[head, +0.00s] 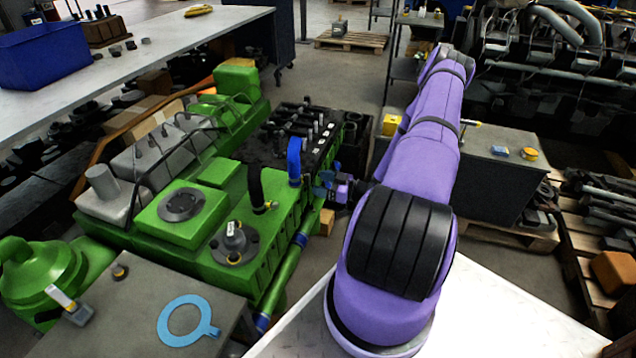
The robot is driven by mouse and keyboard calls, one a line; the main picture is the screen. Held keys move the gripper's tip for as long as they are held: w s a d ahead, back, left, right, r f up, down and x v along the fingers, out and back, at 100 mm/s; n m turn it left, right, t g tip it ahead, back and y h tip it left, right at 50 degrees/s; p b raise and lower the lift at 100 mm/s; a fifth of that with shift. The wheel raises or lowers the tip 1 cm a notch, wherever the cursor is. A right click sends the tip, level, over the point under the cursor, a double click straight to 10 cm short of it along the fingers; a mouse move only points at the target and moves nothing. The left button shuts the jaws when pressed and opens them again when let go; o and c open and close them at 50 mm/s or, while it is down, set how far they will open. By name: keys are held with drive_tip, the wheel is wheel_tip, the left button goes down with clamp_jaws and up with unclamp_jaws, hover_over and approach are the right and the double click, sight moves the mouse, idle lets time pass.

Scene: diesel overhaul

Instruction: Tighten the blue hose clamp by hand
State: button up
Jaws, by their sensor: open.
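A blue hose (294,158) stands upright on the right side of the green engine (180,215). A clamp at its lower end is too small to make out clearly. My gripper (319,186) is just right of the hose's lower end, at the end of my purple arm. It is open, and its fingers point left toward the hose. I cannot tell whether they touch anything. A black hose (255,185) with a yellow clamp piece (265,208) at its foot stands left of the blue hose.
A grey bench (140,310) at front left bears a light-blue ring gasket (168,338). A long workbench (150,50) with a blue bin (45,55) runs along the left. A dark cabinet (500,185) stands right of my arm. Floor shows beyond the engine.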

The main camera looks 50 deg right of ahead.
sight(308, 185)
drive_tip(key=shift+w+a+n, duration=0.3)
drive_tip(key=shift+w+n, duration=0.45)
drive_tip(key=shift+n, duration=5.1)
drive_tip(key=shift+w+a+n, duration=0.35)
drive_tip(key=shift+w+n, duration=0.45)
drive_tip(key=shift+n, duration=5.1)
drive_tip(key=shift+w+a+n, duration=0.3)
drive_tip(key=shift+w+n, duration=0.45)
drive_tip(key=shift+n, duration=5.1)
clamp_jaws()
